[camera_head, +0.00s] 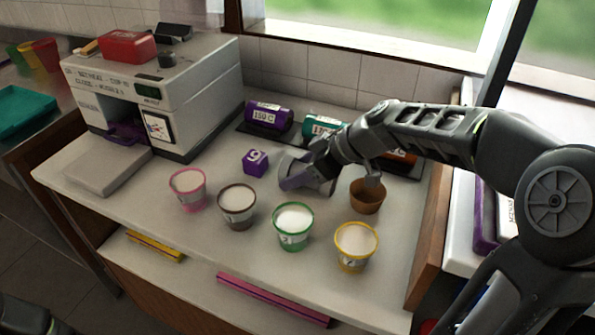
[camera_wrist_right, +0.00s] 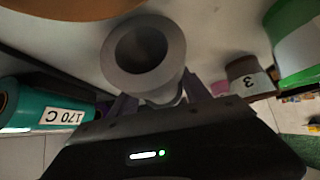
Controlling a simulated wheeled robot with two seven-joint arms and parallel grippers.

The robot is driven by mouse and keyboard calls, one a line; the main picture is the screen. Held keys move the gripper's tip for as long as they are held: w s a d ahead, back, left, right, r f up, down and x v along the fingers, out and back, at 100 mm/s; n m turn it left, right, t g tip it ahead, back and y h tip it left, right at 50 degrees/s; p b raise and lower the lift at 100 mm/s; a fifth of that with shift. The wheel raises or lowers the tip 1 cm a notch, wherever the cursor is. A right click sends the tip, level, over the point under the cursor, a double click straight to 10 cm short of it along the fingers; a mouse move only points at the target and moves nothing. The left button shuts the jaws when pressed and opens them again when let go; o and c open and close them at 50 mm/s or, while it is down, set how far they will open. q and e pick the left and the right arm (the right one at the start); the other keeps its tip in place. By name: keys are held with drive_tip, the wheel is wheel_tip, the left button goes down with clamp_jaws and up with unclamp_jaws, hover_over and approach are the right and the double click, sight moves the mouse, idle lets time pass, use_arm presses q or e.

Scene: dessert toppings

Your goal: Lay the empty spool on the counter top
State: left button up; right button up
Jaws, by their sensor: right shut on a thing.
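The empty spool is a plain grey hollow cylinder (camera_wrist_right: 146,84), its open end facing the camera in the right wrist view. My right gripper (camera_head: 305,178) is shut on it, above or at the counter top (camera_head: 140,198) behind the row of cups. In the head view the gripper partly hides the spool, and I cannot tell whether it touches the counter. My left gripper is not in view.
Pink (camera_head: 188,190), brown (camera_head: 237,206), green (camera_head: 293,227) and yellow (camera_head: 355,246) cups stand in front, an empty brown cup (camera_head: 367,196) to the right. Purple (camera_head: 268,116) and teal (camera_head: 322,125) rolls lie behind. A machine (camera_head: 160,90) stands left.

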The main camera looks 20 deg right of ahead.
drive_tip(key=shift+f, duration=0.1)
drive_tip(key=shift+f, duration=0.1)
drive_tip(key=o, duration=1.5)
drive_tip(key=shift+r, duration=0.2)
drive_tip(key=shift+r, duration=0.1)
drive_tip(key=v, duration=1.2)
